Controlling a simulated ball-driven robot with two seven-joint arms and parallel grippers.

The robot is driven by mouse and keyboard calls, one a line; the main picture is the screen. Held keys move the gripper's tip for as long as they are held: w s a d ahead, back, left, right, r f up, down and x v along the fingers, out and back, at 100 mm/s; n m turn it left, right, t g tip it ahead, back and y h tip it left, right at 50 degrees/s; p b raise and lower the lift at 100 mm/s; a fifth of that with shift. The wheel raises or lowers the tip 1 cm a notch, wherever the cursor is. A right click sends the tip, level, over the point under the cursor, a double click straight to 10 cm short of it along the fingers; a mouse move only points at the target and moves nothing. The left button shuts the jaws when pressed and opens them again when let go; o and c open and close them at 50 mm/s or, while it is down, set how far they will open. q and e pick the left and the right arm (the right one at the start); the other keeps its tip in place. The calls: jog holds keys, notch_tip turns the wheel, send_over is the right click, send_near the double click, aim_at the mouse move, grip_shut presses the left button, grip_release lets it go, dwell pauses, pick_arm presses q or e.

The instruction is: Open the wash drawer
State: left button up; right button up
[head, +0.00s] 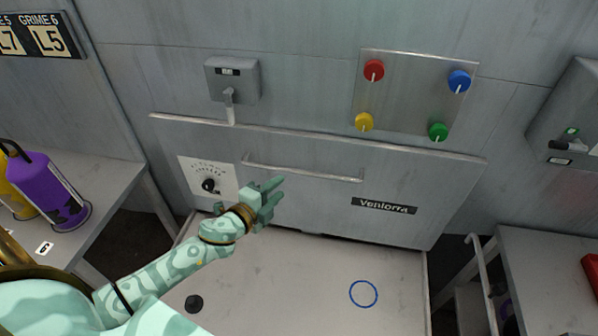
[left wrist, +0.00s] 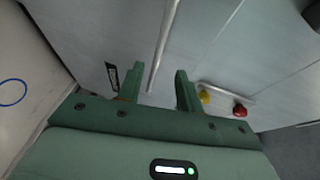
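The wash drawer's grey front panel (head: 320,205) has a "Ventorra" label (head: 384,206) and a long thin bar handle (head: 302,170). The panel looks flush with the machine. My left gripper (head: 272,190) is in front of the panel, just below the handle's left half. Its two fingers are apart with nothing held. In the left wrist view the handle (left wrist: 164,45) runs up ahead of the gap between the fingers of my gripper (left wrist: 160,82). I cannot tell whether it touches them. My right gripper is out of view.
A dial (head: 209,186) is left of the handle. A lever box (head: 232,80) and a panel of coloured knobs (head: 412,92) are above. A pale surface with a blue ring (head: 364,293) lies below. Purple bottle (head: 52,190) stands left; a side table (head: 550,275) stands right.

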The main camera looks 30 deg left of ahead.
aim_at(298, 174)
pick_arm(q)
jog(key=b+x, duration=0.1)
jog(key=x, duration=0.9)
jog(key=shift+w+d+f+b, duration=0.1)
jog(key=shift+w+d+b, duration=0.05)
jog(key=shift+w+b, duration=0.15)
grip_shut()
